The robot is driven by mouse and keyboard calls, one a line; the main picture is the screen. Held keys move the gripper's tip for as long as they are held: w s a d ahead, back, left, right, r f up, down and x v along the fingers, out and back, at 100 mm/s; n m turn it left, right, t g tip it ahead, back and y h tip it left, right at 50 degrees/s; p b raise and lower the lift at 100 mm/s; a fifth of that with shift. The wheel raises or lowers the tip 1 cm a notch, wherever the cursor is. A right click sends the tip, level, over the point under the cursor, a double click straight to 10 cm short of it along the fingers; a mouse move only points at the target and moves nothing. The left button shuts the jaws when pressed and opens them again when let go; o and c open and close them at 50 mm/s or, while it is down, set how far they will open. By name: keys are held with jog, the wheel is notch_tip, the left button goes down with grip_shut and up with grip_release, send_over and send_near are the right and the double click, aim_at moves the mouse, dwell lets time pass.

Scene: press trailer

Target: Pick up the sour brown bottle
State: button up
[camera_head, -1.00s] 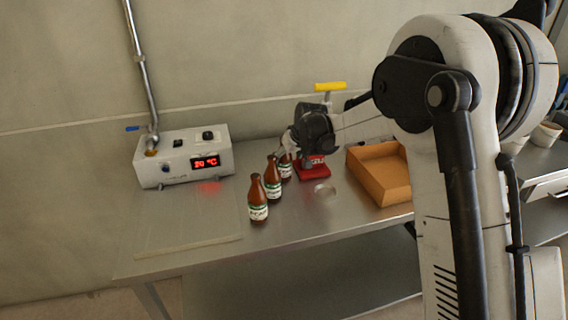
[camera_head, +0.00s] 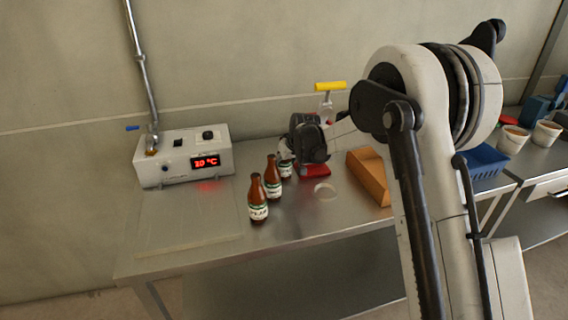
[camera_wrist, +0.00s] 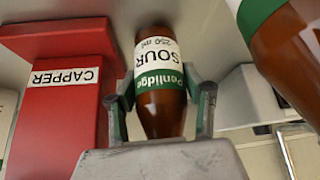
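The sour brown bottle (camera_wrist: 160,82) stands between the two fingers of my gripper (camera_wrist: 161,98) in the wrist view. Its white and green label reads SOUR, upside down in this picture. Both fingertips meet the bottle's sides, and the gripper appears shut on it. In the head view, the same bottle (camera_head: 286,171) is the rearmost of three brown bottles, mostly hidden by my gripper (camera_head: 289,152). I cannot tell whether it is clear of the table. Another brown bottle (camera_wrist: 285,45) is close by at the right in the wrist view.
Two brown bottles, middle (camera_head: 272,180) and front (camera_head: 257,200), stand nearby on the metal table (camera_head: 190,230). The red capper (camera_wrist: 60,110) is beside the held bottle. An orange box (camera_head: 368,178) is to the right, a white heater unit (camera_head: 180,160) to the left. The table's front left is clear.

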grip_shut()
